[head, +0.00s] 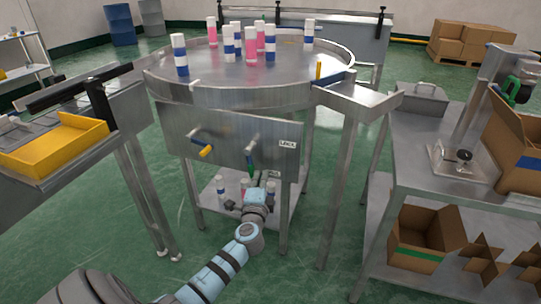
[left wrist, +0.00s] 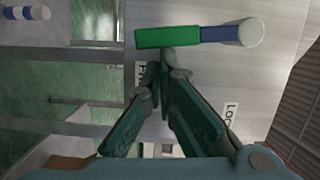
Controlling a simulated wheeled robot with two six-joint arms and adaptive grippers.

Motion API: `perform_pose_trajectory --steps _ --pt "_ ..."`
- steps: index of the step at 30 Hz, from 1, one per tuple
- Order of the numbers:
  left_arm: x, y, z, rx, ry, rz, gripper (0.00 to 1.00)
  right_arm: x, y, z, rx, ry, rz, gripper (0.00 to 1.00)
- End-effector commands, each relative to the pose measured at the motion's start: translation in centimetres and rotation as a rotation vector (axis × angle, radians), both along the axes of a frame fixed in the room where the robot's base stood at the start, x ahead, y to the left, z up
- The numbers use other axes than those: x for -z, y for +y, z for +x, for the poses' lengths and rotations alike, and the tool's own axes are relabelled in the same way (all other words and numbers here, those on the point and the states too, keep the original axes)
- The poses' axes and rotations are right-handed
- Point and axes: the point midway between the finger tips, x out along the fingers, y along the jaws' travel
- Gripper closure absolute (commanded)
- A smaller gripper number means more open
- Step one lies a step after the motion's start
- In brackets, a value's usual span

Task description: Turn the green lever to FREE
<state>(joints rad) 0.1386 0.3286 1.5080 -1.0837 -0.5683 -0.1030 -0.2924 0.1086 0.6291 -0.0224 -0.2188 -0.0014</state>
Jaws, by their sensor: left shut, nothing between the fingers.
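The green lever (head: 250,160) hangs on the front of the grey metal panel (head: 222,140) under the round table. In the left wrist view the green lever (left wrist: 168,37) has a green grip, a blue section and a pale round end. A LOCK label (head: 288,144) is right of it; a second, partly hidden label (left wrist: 140,75) shows near the fingers. My left gripper (head: 259,188) is below the lever in the head view. In the left wrist view its fingertips (left wrist: 165,66) are together and empty, close beside the green grip; I cannot tell whether they touch. My right gripper is not in view.
A yellow lever (head: 205,150) is left of the green one. The round table (head: 215,75) above holds several capped cans. More cans (head: 221,184) stand on the shelf below. A yellow tray (head: 55,142) is left; a steel workbench (head: 425,140) with boxes is right.

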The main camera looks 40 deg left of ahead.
Motion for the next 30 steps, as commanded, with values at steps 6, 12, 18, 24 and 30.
perform_pose_trajectory --steps 6,12,18,24,30 --pt "0.5 0.6 -0.2 0.000 0.026 0.075 1.00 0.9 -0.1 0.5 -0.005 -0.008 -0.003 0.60" --pt "0.5 0.8 -0.3 0.000 0.035 0.101 1.00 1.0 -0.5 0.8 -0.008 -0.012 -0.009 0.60" --pt "0.4 0.8 -0.3 0.000 0.036 0.103 1.00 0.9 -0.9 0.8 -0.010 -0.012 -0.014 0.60" --pt "0.4 0.8 -0.3 0.000 0.035 0.103 1.00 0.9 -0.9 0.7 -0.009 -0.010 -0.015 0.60" --pt "0.4 -0.4 -0.1 -0.002 0.034 0.099 1.00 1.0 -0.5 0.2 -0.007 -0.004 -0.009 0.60"
